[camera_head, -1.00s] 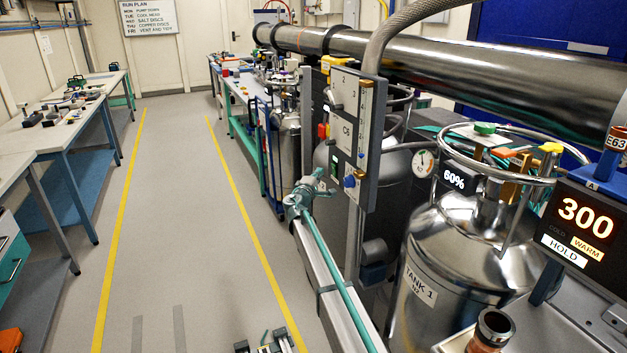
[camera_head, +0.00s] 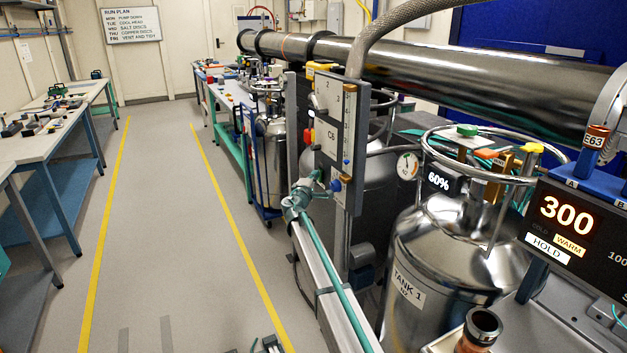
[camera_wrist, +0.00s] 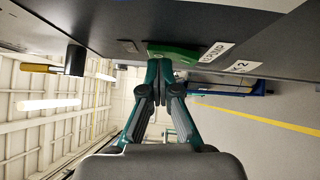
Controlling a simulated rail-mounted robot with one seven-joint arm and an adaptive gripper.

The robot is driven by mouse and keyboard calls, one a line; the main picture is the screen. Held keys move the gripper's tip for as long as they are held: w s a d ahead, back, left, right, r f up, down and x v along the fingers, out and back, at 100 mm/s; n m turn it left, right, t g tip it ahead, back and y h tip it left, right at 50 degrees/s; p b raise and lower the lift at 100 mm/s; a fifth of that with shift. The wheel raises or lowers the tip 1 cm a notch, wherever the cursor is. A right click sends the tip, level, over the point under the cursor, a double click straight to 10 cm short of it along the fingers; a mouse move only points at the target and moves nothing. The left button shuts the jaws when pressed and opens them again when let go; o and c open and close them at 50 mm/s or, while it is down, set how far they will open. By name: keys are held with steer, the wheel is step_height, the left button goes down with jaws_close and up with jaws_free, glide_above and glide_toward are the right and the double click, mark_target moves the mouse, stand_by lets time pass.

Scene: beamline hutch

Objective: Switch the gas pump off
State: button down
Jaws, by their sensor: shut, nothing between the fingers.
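My teal gripper (camera_head: 318,176) is at the panel's lower left edge. In the wrist view my gripper (camera_wrist: 166,64) is shut and empty, its tips at the green piece; whether they touch it I cannot tell. The switch is hidden in the head view, and its position is unclear.
A black knob (camera_wrist: 75,60) and a yellow-ended part (camera_wrist: 40,68) stick out from the panel. Tank 1 (camera_head: 440,265) and a display reading 300 (camera_head: 567,215) stand to the right. The steel beam pipe (camera_head: 450,70) runs above. The aisle floor (camera_head: 165,220) is clear.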

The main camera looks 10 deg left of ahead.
steer(key=s+a+r+b, duration=0.1)
steer(key=s+a, duration=0.4)
steer(key=s, duration=0.7)
steer(key=shift+a+r+b, duration=0.2)
steer(key=shift+b, duration=0.6)
